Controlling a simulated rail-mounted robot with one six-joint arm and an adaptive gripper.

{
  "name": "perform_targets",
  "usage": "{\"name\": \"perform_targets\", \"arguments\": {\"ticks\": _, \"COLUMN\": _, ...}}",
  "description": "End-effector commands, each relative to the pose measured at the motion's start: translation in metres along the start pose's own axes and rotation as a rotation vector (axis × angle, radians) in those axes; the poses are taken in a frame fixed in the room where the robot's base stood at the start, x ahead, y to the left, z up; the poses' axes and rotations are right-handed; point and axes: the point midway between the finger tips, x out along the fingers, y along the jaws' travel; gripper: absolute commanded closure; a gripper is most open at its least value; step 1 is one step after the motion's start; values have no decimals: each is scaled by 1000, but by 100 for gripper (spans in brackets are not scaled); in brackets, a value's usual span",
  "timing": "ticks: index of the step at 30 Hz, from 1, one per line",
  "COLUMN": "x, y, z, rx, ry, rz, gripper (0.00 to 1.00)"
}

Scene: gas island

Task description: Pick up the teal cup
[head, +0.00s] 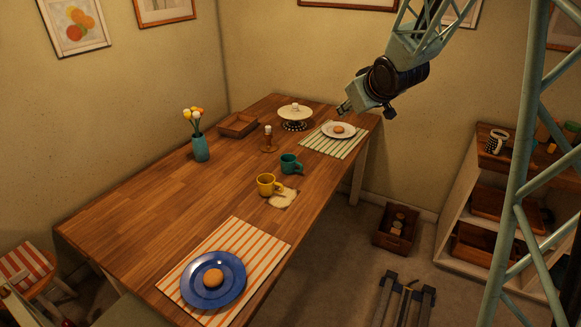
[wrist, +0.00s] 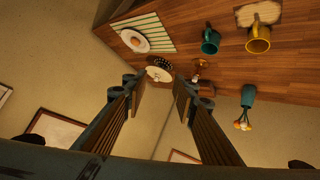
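The teal cup (head: 290,164) stands upright on the wooden table, just behind the yellow cup (head: 267,185). In the wrist view the teal cup (wrist: 210,41) is at the upper middle right, left of the yellow cup (wrist: 258,40). My gripper (head: 343,109) is raised in the air on the right side of the table, well apart from the teal cup. In the wrist view my gripper (wrist: 158,92) has its two fingers spread with nothing between them.
A blue plate (head: 213,284) lies at the near end. The table's left middle is clear.

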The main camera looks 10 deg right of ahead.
Motion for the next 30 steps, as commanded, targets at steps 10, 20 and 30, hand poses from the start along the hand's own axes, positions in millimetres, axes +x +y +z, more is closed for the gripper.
{"name": "perform_targets", "arguments": {"ticks": 10, "x": 72, "y": 0, "z": 3, "rx": -30, "ry": 86, "rz": -48, "gripper": 74}}
{"name": "perform_targets", "arguments": {"ticks": 20, "x": 131, "y": -7, "z": 13, "rx": -49, "ry": 173, "rz": -103, "gripper": 74}}
{"name": "perform_targets", "arguments": {"ticks": 30, "x": 185, "y": -20, "z": 33, "rx": -55, "ry": 266, "rz": -170, "gripper": 74}}
